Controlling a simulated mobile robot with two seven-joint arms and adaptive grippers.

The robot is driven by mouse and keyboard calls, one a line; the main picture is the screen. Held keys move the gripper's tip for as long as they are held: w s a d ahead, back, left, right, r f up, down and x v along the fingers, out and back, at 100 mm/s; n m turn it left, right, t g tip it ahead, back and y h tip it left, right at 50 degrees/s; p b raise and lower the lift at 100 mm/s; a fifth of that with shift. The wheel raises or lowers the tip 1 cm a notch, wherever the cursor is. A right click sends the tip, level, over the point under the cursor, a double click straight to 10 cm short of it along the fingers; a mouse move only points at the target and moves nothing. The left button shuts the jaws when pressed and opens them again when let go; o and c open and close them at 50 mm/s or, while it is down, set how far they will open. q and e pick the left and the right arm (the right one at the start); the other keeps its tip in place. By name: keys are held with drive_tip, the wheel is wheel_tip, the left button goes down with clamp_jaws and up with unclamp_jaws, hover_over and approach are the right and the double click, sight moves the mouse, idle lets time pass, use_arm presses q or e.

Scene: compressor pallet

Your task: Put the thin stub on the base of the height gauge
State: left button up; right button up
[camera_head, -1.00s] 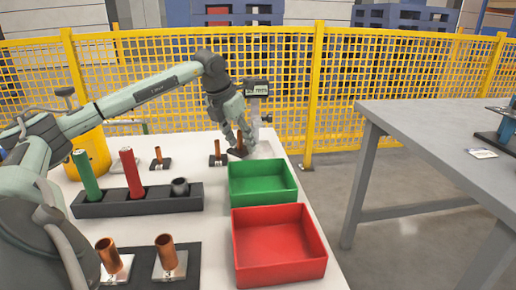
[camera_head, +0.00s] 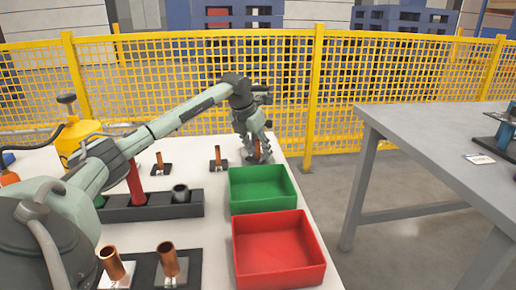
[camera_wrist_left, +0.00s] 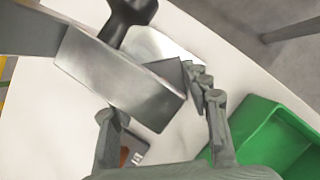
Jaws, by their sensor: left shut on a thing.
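My left gripper (camera_head: 256,148) is at the back right of the white table, in front of the height gauge (camera_head: 262,97), which my arm mostly hides. It is shut on an upright thin copper stub (camera_head: 257,147). I cannot tell whether the stub touches the gauge's base. In the left wrist view the gauge's metal block (camera_wrist_left: 120,82) and pale base plate (camera_wrist_left: 165,48) lie close ahead of my left fingers (camera_wrist_left: 162,115). The held stub is not clear there. Another thin stub (camera_head: 218,153) stands on a dark plate to the left. My right gripper is out of view.
A green bin (camera_head: 262,203) sits close in front of the gripper, with a red bin (camera_head: 278,283) nearer. A black rack (camera_head: 152,210) holds a red cylinder (camera_head: 136,186). Two wider copper pieces (camera_head: 168,260) stand in front. A yellow fence (camera_head: 350,95) runs behind.

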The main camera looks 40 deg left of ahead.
use_arm(q)
drive_tip(key=o, duration=1.4)
drive_tip(key=v, duration=1.2)
drive_tip(key=shift+r, duration=0.1)
